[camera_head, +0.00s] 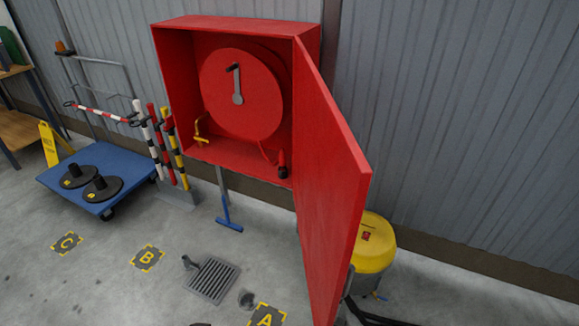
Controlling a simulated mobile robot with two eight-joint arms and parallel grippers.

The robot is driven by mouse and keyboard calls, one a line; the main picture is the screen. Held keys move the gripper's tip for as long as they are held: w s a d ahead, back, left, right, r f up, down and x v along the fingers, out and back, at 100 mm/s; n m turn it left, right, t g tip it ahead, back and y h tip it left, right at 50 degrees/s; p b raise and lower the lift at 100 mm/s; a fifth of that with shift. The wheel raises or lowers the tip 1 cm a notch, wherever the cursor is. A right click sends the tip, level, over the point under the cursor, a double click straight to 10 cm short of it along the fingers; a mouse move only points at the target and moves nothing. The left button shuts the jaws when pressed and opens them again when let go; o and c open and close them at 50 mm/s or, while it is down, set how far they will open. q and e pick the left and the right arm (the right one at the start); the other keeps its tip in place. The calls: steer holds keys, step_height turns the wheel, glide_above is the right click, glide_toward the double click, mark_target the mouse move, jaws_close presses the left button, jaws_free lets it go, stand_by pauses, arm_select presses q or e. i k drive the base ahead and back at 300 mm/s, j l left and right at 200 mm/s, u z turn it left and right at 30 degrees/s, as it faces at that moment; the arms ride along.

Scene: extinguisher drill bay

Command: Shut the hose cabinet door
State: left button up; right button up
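The red hose cabinet (235,23) is on the corrugated wall with its interior exposed. Its red door (328,190) is hinged on the right side and stands wide open, swung out toward me. Inside are a round red hose reel (258,98) with a crank, a yellow valve (201,130) at lower left and a dark nozzle (283,170) at lower right. Neither of my grippers can be made out in the head view, and nothing visible touches the door.
A yellow-lidded bin (372,245) stands behind the door, partly hidden. A blue trolley (98,180), striped posts (168,150) and a blue squeegee (229,222) are left and below. A floor drain (213,282) lies in front. The floor between markings is mostly clear.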

mark_target(332, 175)
steer(key=l+u, duration=0.7)
steer(key=l, duration=0.55)
steer(key=i+l, duration=0.1)
steer(key=l, duration=0.15)
steer(key=k+l+u, duration=0.45)
steer(key=i+l, duration=0.1)
